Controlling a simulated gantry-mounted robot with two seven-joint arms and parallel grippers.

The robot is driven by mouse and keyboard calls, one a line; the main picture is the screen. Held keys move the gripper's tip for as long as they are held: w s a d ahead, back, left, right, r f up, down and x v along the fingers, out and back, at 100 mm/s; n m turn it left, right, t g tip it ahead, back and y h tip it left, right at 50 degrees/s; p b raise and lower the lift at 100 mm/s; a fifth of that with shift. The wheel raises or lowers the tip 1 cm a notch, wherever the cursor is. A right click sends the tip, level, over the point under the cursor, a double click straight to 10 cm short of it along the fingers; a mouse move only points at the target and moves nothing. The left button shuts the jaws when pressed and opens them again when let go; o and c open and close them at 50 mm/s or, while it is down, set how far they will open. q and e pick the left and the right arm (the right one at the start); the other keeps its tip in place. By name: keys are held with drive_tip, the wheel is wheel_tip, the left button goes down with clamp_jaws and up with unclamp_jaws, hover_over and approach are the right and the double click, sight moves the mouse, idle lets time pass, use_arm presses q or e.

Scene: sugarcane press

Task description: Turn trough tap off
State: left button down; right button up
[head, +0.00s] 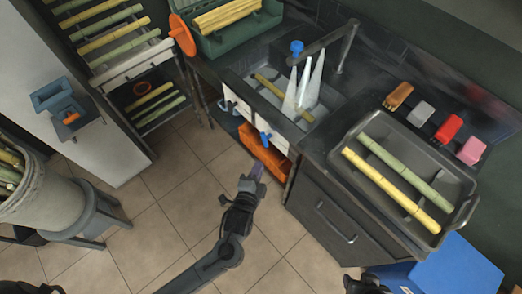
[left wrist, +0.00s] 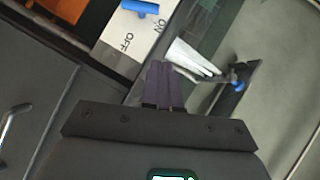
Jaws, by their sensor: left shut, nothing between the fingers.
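My left gripper (head: 257,172) is shut and empty, its purple fingertips near the front of the sink counter. In the left wrist view the shut fingers (left wrist: 162,82) touch nothing that I can see. A blue handle (head: 265,138) sits on the white front panel below the sink. In the left wrist view this handle (left wrist: 142,8) is beside "ON" and "OFF" lettering, at the top edge. The faucet (head: 345,45) has a blue knob (head: 297,47), and white streams (head: 303,85) stand below it in the sink trough. My right gripper (head: 365,285) is partly cut off at the bottom edge.
An orange bin (head: 262,152) is under the white panel. A metal tray (head: 345,135) with cane stalks stands on the right counter above a dark cabinet (head: 335,215). A bucket (head: 35,190) of cane is at left. The tiled floor between is clear.

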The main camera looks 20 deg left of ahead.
use_arm(q)
wheel_tip(320, 180, down, 3)
drive_tip(key=w+b, duration=0.1)
drive_tip(key=b, duration=0.6)
hover_over(264, 142)
drive_tip(key=s+d, duration=0.4)
wheel_tip(264, 142, down, 2)
drive_tip(key=a, duration=0.1)
drive_tip(key=w+a+f+b, duration=0.1)
drive_tip(key=shift+w+a, duration=0.1)
drive_tip(key=shift+a, duration=0.2)
drive_tip(key=shift+w+a+f, duration=0.1)
drive_tip(key=shift+w+a, duration=0.05)
drive_tip(key=shift+a, duration=0.15)
drive_tip(key=shift+w, duration=0.1)
use_arm(e)
wheel_tip(264, 142, down, 10)
drive_tip(key=shift+r, duration=0.1)
